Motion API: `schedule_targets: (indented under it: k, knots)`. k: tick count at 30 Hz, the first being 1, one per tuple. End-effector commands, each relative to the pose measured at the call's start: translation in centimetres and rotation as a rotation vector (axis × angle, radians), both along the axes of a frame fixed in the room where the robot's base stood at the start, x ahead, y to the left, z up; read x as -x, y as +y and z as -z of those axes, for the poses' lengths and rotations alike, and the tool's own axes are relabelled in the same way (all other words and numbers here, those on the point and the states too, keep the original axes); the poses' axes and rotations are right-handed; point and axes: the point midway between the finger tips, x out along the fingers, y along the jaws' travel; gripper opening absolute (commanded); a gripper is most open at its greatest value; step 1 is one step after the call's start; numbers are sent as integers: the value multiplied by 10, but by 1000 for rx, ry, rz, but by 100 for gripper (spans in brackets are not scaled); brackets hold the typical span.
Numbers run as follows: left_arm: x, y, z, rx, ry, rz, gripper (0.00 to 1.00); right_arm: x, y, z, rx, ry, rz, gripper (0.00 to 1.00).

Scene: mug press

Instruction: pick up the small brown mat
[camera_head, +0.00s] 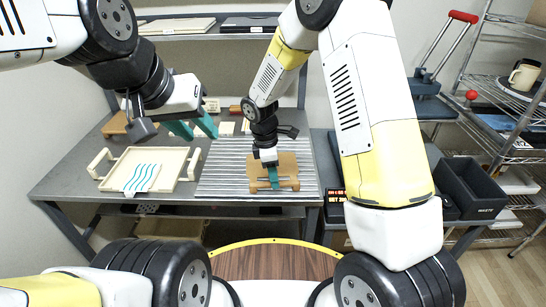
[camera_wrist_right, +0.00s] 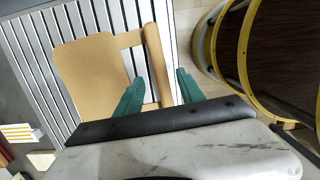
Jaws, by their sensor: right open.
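The small brown mat (camera_head: 288,161) lies flat on a grey striped mat (camera_head: 216,168) on the table, with an open bar-like handle at its near end. It fills the left of the right wrist view (camera_wrist_right: 88,75), its handle bar at the right. My right gripper (camera_head: 273,178) is open at this handle end. In the right wrist view its teal fingers (camera_wrist_right: 160,84) stand on either side of the bar; I cannot tell whether they touch it. My left gripper (camera_head: 194,128) is open and empty above the back left of the table, its teal fingers apart.
A cream tray (camera_head: 120,166) with handles, holding a white and teal striped cloth (camera_head: 141,178), stands at the left. A round brown table top with a yellow rim (camera_head: 275,263) is in front. A black crate (camera_head: 472,188) and a wire shelf with a mug (camera_head: 524,75) are at the right.

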Motion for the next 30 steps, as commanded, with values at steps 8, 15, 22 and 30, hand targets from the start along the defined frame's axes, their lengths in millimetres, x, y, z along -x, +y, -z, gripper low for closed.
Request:
schedule_targets:
  k: [8, 15, 22, 30]
  knots:
    - [0, 0, 0, 0, 0, 0, 36, 2, -3, 32, 0, 0, 1, 45]
    - [0, 0, 0, 0, 0, 0, 36, 1, -4, 33, 0, 0, 1, 44]
    - [0, 0, 0, 0, 0, 0, 36, 2, -4, 33, -1, 0, 2, 0]
    - [0, 0, 0, 0, 0, 0, 36, 1, -4, 33, -1, -1, 2, 0]
